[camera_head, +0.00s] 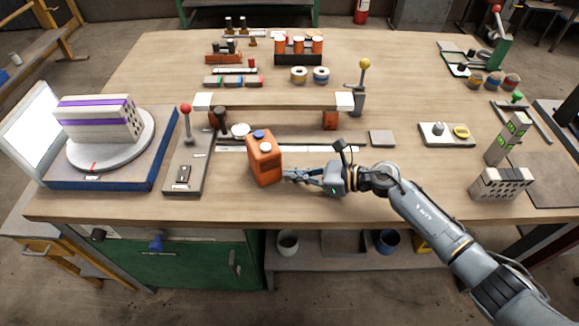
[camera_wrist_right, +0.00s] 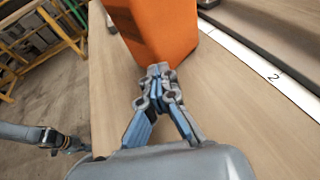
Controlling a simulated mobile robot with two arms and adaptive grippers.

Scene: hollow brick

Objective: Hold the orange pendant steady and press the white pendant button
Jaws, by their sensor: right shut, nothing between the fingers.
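The orange pendant (camera_head: 264,170) stands tilted on the table, with a white button (camera_head: 265,147) and a blue button (camera_head: 258,133) on its sloped top. My right gripper (camera_head: 287,175) is shut and empty, low at the pendant's right side. In the right wrist view, the closed fingertips (camera_wrist_right: 160,72) are at the lower part of the orange pendant (camera_wrist_right: 155,30); whether they touch it is unclear. The buttons are out of sight there. My left arm (camera_wrist_right: 45,137) seems to show at the lower left of that view, its gripper too small to read.
A grey lever box (camera_head: 187,165) with a red knob stands left of the pendant. A long raised bar (camera_head: 270,100) and a marked white strip (camera_head: 300,149) lie behind it. The table's front edge (camera_head: 200,218) is near. Right of my arm stand grey perforated blocks (camera_head: 500,184).

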